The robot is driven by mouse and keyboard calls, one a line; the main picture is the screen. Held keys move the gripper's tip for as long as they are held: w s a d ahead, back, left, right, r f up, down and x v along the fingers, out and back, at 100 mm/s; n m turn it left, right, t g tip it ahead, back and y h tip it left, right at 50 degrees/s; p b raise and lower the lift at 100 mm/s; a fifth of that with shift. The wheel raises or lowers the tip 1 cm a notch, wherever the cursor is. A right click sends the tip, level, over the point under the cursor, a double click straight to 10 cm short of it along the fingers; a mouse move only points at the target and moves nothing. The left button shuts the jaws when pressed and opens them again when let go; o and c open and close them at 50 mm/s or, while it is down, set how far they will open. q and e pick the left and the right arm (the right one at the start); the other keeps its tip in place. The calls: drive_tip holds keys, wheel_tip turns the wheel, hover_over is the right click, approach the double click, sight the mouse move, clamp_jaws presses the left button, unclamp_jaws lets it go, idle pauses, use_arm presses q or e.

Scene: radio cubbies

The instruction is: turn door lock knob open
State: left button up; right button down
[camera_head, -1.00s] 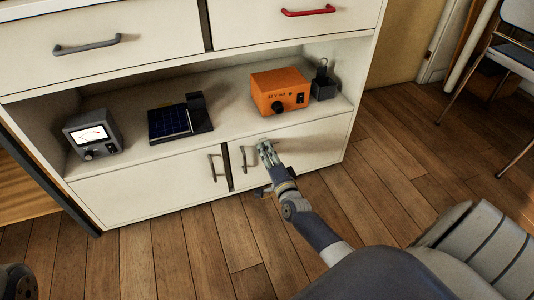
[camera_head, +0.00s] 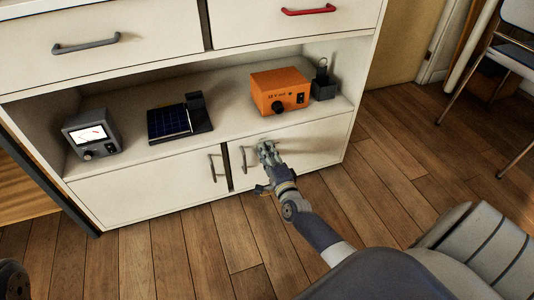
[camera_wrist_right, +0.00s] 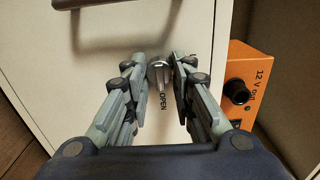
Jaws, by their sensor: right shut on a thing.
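The lock knob (camera_wrist_right: 159,74) is a small silver-grey knob on a white cabinet door (camera_wrist_right: 115,65), seen in the right wrist view. It sits between my right gripper's fingertips (camera_wrist_right: 159,72), which are shut on it. The printed word OPEN (camera_wrist_right: 163,101) shows beside the knob, between the fingers. In the head view my right gripper (camera_head: 268,152) is at the upper part of the lower right door (camera_head: 312,145), just right of its grey handle (camera_head: 248,159). There the gripper hides the knob. My left gripper does not show clearly in either view.
On the shelf above stand an orange 12 V box (camera_head: 281,91), a small dark device (camera_head: 323,82), a solar panel (camera_head: 170,121) and a grey meter (camera_head: 91,135). The left door handle (camera_head: 212,168) is close by. The wooden floor (camera_head: 210,250) in front is clear.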

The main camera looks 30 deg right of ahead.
drive_tip(key=c, duration=1.3)
unclamp_jaws()
drive_tip(key=shift+d, duration=0.1)
drive_tip(key=shift+c, duration=0.2)
drive_tip(key=v, duration=1.2)
